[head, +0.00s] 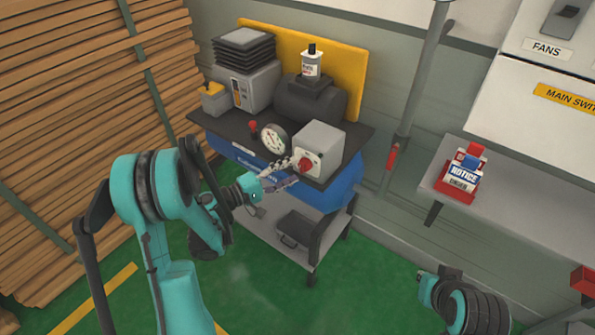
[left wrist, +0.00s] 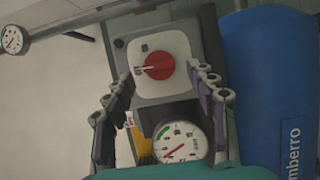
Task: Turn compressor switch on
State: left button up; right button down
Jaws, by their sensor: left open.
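The compressor (head: 335,190) has a blue tank on a wheeled cart. A grey switch box on it carries a white plate with a red rotary switch (head: 306,164). In the left wrist view the red switch (left wrist: 158,66) lies straight ahead, between and beyond the finger tips. My left gripper (head: 285,168) is close in front of the switch box; it also shows in the left wrist view (left wrist: 163,90), with its fingers spread and nothing between them. I cannot tell whether a finger touches the plate. My right arm shows at the bottom right, but its fingers are not visible.
A round gauge (head: 274,139) stands left of the switch box. A red-knobbed lever (head: 253,127) is beside it. A grey shelf (head: 520,210) with a red notice holder (head: 461,178) is at the right. Stacked planks (head: 70,110) fill the left. Green floor is open in front.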

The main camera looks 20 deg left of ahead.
aim_at(300, 166)
pick_arm(q)
jog(key=shift+x, duration=1.5)
jog(key=c, duration=1.2)
jog(key=shift+o, duration=0.2)
jog(key=shift+m, duration=0.4)
jog(key=shift+r+m+g+y+p, duration=0.25)
jog(key=shift+m+g+y+p, duration=0.25)
jog(key=shift+m, duration=0.7)
jog(key=shift+d+r+m+y+p, duration=0.1)
jog(key=shift+m+y+p, duration=0.2)
jog(key=shift+m+y, duration=0.55)
jog(key=m+y, duration=0.1)
jog(key=m, duration=0.1)
jog(key=m+p, duration=0.1)
jog(key=m, duration=0.1)
jog(key=shift+d+m+y, duration=0.15)
jog(key=shift+m+y, duration=0.1)
jog(key=shift+y, duration=0.1)
